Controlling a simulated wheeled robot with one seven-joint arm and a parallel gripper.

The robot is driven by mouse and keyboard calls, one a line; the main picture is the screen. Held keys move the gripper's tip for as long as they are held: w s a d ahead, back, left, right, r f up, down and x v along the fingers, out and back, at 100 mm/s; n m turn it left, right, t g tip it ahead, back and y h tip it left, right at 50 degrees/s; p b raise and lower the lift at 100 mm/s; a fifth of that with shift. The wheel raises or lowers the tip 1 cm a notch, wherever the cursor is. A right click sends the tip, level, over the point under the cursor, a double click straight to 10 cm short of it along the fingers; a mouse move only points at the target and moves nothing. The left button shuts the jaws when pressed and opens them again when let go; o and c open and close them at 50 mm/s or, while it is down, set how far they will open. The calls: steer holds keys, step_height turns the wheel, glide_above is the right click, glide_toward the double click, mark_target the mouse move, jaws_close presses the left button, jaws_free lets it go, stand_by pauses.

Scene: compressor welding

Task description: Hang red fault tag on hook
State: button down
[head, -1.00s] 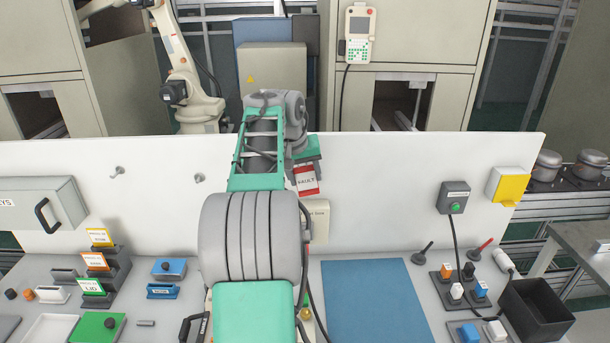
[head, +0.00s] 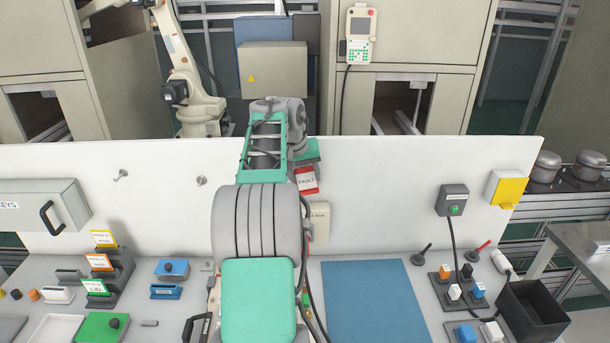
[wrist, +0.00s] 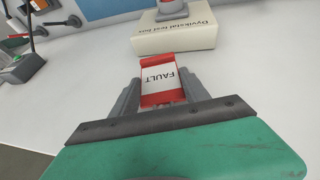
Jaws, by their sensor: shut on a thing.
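The red and white tag marked FAULT (head: 306,181) is in front of the white upright panel (head: 400,170), right of my arm. In the wrist view the tag (wrist: 160,80) sits between the two grey fingers of my gripper (wrist: 160,92), which are shut on it. In the head view my gripper (head: 308,156) is partly hidden behind my arm, with the tag at its lower end. Two small metal hooks, a left one (head: 121,176) and a right one (head: 201,181), stick out of the panel to the left of the tag. The tag is apart from both.
A grey key cabinet (head: 30,205) is at the panel's left. A green-button box (head: 454,200) and yellow-covered box (head: 508,188) are at its right. Labelled holders and a blue mat (head: 375,300) lie below.

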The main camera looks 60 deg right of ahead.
steer(key=shift+c, duration=2.3)
jaws_free()
